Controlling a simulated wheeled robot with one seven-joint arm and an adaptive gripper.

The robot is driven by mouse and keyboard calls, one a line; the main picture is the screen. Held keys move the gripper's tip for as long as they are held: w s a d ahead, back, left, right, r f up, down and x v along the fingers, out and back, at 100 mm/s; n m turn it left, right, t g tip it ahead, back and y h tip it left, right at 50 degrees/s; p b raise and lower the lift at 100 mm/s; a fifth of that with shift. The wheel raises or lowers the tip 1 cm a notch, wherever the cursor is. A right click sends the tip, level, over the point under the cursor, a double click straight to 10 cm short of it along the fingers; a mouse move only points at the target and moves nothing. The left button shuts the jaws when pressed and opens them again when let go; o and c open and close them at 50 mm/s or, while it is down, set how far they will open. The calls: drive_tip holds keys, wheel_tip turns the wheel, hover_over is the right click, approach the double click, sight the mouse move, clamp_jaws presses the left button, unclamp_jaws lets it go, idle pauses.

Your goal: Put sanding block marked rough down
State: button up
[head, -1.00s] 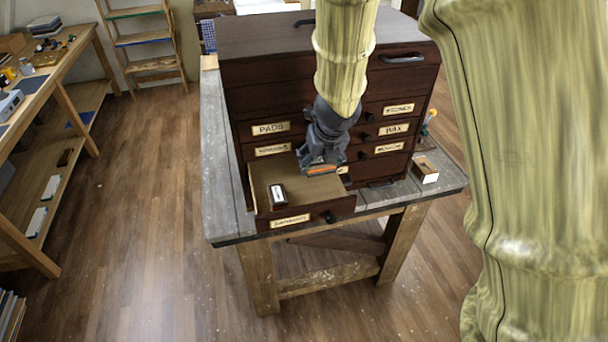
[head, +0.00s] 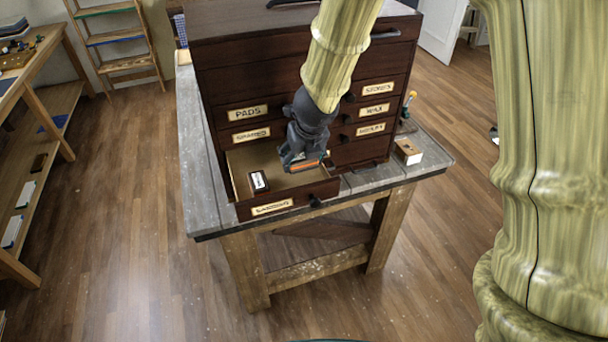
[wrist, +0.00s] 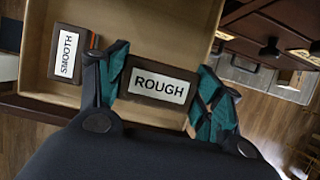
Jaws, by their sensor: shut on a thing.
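The sanding block marked ROUGH (wrist: 159,85) is dark with a white label and sits between the two teal-padded fingers of my gripper (wrist: 160,92) in the wrist view. My gripper (head: 303,163) is shut on it, over the right part of the open drawer (head: 246,161) in the head view. I cannot tell whether the block touches the drawer floor. The block marked SMOOTH (wrist: 67,53) lies in the same drawer, left of the held block. It also shows in the head view (head: 259,182).
The dark drawer cabinet (head: 250,73) stands on a grey workbench (head: 198,160), its other labelled drawers shut. A small wooden block (head: 408,151) sits on the bench at right. Free drawer floor lies between the two sanding blocks.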

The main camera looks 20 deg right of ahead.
sight(301, 179)
drive_tip(key=shift+w+a+f, duration=0.15)
drive_tip(key=shift+w+f, duration=0.1)
drive_tip(key=shift+f, duration=0.35)
drive_tip(key=shift+s+f+b, duration=0.15)
drive_tip(key=shift+f+b, duration=0.35)
drive_tip(key=shift+f, duration=0.1)
drive_tip(key=shift+s+f+b, duration=0.15)
drive_tip(key=shift+f+b, duration=0.3)
drive_tip(key=shift+f, duration=0.1)
drive_tip(key=shift+x, duration=0.8)
drive_tip(key=shift+s, duration=0.1)
drive_tip(key=shift+s+r, duration=0.1)
drive_tip(key=shift+r, duration=0.05)
